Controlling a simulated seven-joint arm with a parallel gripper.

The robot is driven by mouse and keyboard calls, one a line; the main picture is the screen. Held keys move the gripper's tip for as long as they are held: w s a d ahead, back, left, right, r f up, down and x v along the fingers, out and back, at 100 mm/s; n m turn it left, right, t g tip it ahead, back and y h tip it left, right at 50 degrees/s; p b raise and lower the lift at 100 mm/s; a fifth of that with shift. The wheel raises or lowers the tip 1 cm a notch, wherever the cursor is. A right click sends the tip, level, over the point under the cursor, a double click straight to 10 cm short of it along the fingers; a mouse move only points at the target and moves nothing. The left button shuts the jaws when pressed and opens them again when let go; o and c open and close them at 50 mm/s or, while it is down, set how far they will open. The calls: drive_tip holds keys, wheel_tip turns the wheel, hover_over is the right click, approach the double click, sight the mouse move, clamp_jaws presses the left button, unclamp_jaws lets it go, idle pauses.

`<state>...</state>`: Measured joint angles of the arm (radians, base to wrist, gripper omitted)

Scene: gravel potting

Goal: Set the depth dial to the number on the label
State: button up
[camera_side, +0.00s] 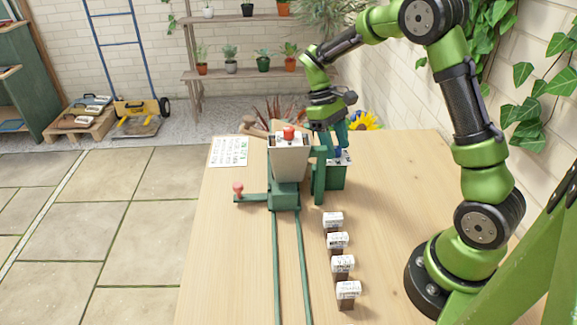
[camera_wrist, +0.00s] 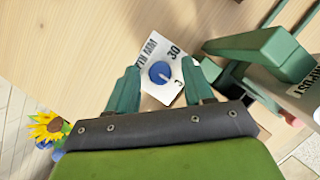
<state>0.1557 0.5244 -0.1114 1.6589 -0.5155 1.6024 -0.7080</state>
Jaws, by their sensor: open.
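The depth dial is a round blue knob (camera_wrist: 161,72) on a white plate (camera_wrist: 153,50) in the wrist view. The plate shows "30" and part of a word ending in "TH MM". My gripper (camera_wrist: 164,92) is open, with one teal finger on each side of the dial. I cannot tell whether the fingers touch it. In the side view my gripper (camera_side: 338,140) is over the green box (camera_side: 334,178) that bears the dial plate. The dial's pointer setting is too small to read.
A green machine with a pale hopper (camera_side: 289,160) and red knob stands left of the dial box, its bracket close to my gripper. Two green rails (camera_side: 289,265) run toward the front. A printed sheet (camera_side: 229,152) lies at the back left. The table's left front is clear.

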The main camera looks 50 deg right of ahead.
drive_tip(key=v, duration=1.7)
drive_tip(key=shift+f, duration=0.1)
drive_tip(key=s+a+m+t+y, duration=0.1)
drive_tip(key=s+a+m+t, duration=0.1)
drive_tip(key=s+a+t, duration=0.3)
drive_tip(key=s+a+f+m+t+y, duration=0.1)
drive_tip(key=s+a+t, duration=0.5)
drive_tip(key=s, duration=0.7)
drive_tip(key=a, duration=0.2)
drive_tip(key=shift+s+a+m+t, duration=0.3)
drive_tip(key=shift+s+a+m, duration=0.05)
drive_tip(key=shift+a+m, duration=0.05)
drive_tip(key=shift+f, duration=0.1)
